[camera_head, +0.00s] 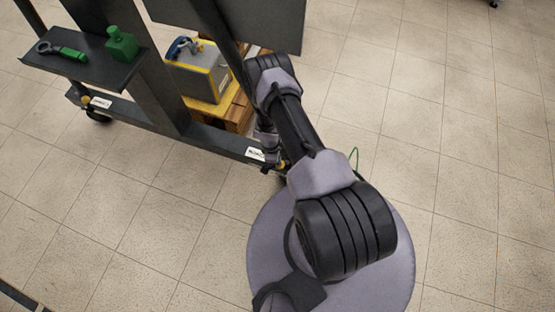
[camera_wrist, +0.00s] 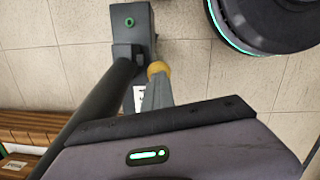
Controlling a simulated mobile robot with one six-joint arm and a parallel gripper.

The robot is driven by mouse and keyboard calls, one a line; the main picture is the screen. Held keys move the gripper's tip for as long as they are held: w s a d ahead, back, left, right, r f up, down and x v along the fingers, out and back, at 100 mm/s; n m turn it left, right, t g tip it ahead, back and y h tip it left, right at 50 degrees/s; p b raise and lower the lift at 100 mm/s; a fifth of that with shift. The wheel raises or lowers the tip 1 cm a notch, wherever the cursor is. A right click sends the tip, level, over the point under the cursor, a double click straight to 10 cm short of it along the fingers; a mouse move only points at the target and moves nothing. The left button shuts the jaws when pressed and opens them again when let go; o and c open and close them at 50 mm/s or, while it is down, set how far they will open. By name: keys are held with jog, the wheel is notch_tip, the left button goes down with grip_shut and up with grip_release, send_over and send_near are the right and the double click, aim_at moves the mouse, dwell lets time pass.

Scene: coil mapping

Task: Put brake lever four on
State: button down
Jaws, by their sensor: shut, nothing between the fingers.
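A yellow brake lever (camera_wrist: 157,69) sits beside the end of the cart's dark foot beam in the wrist view. It also shows as a small yellow spot at the beam's near end in the head view (camera_head: 282,166). My gripper (camera_wrist: 157,80) appears as a narrow grey shape, shut and empty, with its tip at the lever. It seems to touch the lever, but I cannot be sure. In the head view, my arm mostly hides the gripper. A white label (camera_head: 255,153) marks this beam end; its number is not readable.
A yellow-grey box (camera_head: 196,78) stands on a wooden pallet (camera_head: 240,117) behind. Tiled floor (camera_head: 480,150) is free to the right.

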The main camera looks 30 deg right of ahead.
jog(key=shift+s+d+f, duration=0.1)
jog(key=shift+s+f, duration=0.15)
jog(key=shift+s, duration=0.5)
notch_tip(320, 180, up, 12)
jog(key=s+p, duration=0.2)
jog(key=p, duration=0.7)
jog(key=shift+d+f, duration=0.15)
jog(key=shift+d, duration=0.3)
jog(key=shift+f, duration=0.1)
